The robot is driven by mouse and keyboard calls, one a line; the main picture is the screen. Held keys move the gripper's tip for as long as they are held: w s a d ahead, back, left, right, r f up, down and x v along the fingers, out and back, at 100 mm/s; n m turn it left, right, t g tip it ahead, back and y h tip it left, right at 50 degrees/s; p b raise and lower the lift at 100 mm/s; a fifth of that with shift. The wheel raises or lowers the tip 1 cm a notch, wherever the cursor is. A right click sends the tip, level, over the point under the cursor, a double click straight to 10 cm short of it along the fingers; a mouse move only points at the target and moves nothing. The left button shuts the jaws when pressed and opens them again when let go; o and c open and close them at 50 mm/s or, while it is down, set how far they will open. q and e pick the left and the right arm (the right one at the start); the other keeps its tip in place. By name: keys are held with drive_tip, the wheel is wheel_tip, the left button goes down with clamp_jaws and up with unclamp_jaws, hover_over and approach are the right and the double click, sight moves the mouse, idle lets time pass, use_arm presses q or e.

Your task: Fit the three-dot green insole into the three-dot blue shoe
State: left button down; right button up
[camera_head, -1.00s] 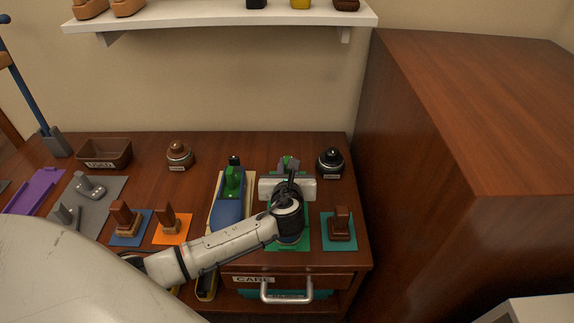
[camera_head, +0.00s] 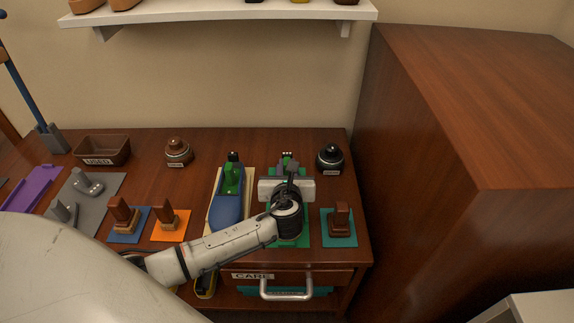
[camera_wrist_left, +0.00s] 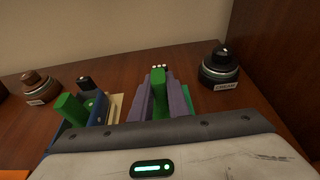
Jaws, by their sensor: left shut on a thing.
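My left gripper (camera_head: 287,169) reaches over the green mat (camera_head: 303,238) at the right of the dresser top. In the left wrist view its two grey-purple fingers (camera_wrist_left: 160,102) are shut on the upright green part of an insole (camera_wrist_left: 158,82). A dark block with three white dots shows just beyond it. The gripper hides most of what lies below. A blue shoe (camera_head: 227,209) lies on a cream mat to the left, with a green piece in it and a dark end block; one pale dot shows on that block in the wrist view. My right gripper is not in view.
A black-topped cream jar (camera_head: 330,160) stands close right of the gripper, with a brown jar (camera_head: 178,153) further left. A brown brush (camera_head: 340,222) stands on a teal mat at right. A tall wooden cabinet (camera_head: 470,150) rises beyond the right edge.

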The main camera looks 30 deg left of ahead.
use_arm(q)
drive_tip(key=shift+f+b, duration=0.55)
drive_tip(key=shift+f, duration=0.55)
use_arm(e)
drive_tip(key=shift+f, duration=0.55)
use_arm(q)
drive_tip(key=c, duration=1.6)
unclamp_jaws()
